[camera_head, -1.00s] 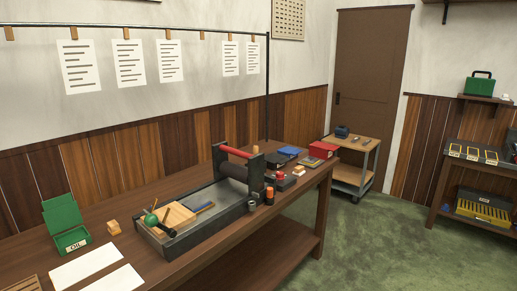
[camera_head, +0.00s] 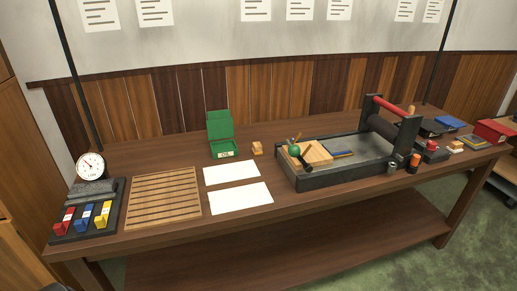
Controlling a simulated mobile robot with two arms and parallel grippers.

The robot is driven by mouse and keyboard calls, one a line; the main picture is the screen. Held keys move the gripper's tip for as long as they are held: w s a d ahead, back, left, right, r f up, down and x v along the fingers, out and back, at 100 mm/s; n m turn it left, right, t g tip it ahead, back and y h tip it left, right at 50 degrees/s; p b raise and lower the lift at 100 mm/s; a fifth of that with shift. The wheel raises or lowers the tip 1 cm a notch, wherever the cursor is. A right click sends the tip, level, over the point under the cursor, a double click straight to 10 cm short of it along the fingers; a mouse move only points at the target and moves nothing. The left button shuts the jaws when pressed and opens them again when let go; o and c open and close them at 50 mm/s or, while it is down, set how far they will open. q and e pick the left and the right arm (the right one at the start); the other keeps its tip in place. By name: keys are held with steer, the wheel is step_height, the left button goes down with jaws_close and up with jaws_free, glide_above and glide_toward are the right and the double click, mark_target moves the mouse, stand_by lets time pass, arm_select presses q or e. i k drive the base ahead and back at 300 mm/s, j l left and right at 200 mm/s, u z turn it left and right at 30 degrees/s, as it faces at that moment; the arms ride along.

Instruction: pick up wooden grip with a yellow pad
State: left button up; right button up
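A small wooden piece with a yellowish lower part (camera_head: 257,149) stands on the long wooden table (camera_head: 330,205). It is between the open green box (camera_head: 221,142) and the black press bed (camera_head: 318,180), behind the white sheets. It looks like the wooden grip with a yellow pad, but it is too small to be sure. Another small pale and tan block (camera_head: 456,147) lies at the right, near the press. Neither of my grippers is in view.
White sheets (camera_head: 240,196) and a slatted wooden tray (camera_head: 163,197) lie left of the press. A dial (camera_head: 90,166) and a rack with coloured blocks (camera_head: 84,217) stand at the far left. The press roller has a red handle (camera_head: 391,107). Bare tabletop lies along the front edge.

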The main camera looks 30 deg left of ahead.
mark_target(257, 148)
steer(key=u, duration=0.4)
steer(key=i+l+u, duration=0.7)
steer(key=l+u, duration=0.3)
steer(key=j, duration=0.15)
